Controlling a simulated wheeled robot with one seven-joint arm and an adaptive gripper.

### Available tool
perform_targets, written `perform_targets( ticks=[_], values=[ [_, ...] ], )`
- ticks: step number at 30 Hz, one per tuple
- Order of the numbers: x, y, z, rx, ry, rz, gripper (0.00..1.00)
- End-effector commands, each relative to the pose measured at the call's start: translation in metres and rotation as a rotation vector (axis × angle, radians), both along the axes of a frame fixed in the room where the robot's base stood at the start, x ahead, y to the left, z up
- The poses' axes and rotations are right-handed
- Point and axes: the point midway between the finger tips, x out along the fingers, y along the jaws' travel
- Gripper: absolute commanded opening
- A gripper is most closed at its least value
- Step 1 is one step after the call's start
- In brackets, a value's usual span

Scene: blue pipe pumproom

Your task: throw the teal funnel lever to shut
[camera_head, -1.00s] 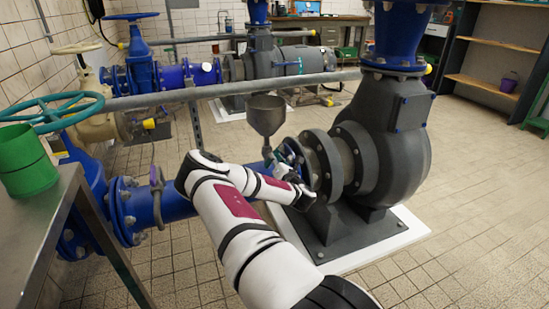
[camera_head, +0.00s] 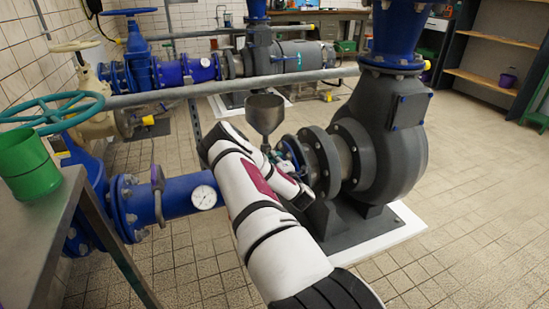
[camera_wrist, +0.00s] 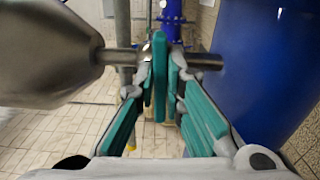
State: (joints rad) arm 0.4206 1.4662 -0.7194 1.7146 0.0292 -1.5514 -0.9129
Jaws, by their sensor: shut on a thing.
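The grey metal funnel (camera_head: 264,115) stands above the blue pipe, left of the big dark pump. In the wrist view the funnel (camera_wrist: 48,52) lies at the left, with a short metal stem running right from it. The teal lever (camera_wrist: 159,72) shows as an upright narrow bar in front of this stem. My gripper (camera_wrist: 160,88) is shut on the teal lever, one teal-padded finger on each side. In the head view my gripper (camera_head: 285,163) is below and right of the funnel, and my arm hides much of it and the lever.
The dark pump (camera_head: 385,150) stands close on the right. A blue pipe with a round gauge (camera_head: 204,197) lies left of my arm. A metal table (camera_head: 45,225) with a green mug (camera_head: 27,165) is at the left. A grey rail (camera_head: 190,91) crosses behind. The right floor is clear.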

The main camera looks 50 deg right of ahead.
Motion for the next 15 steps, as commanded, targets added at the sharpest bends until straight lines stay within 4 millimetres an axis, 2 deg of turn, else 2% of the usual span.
perform_targets(
  ticks=[15],
  values=[
    [-0.0006,0.0007,-0.0026,0.082,-0.047,0.0,0.0]
  ],
)
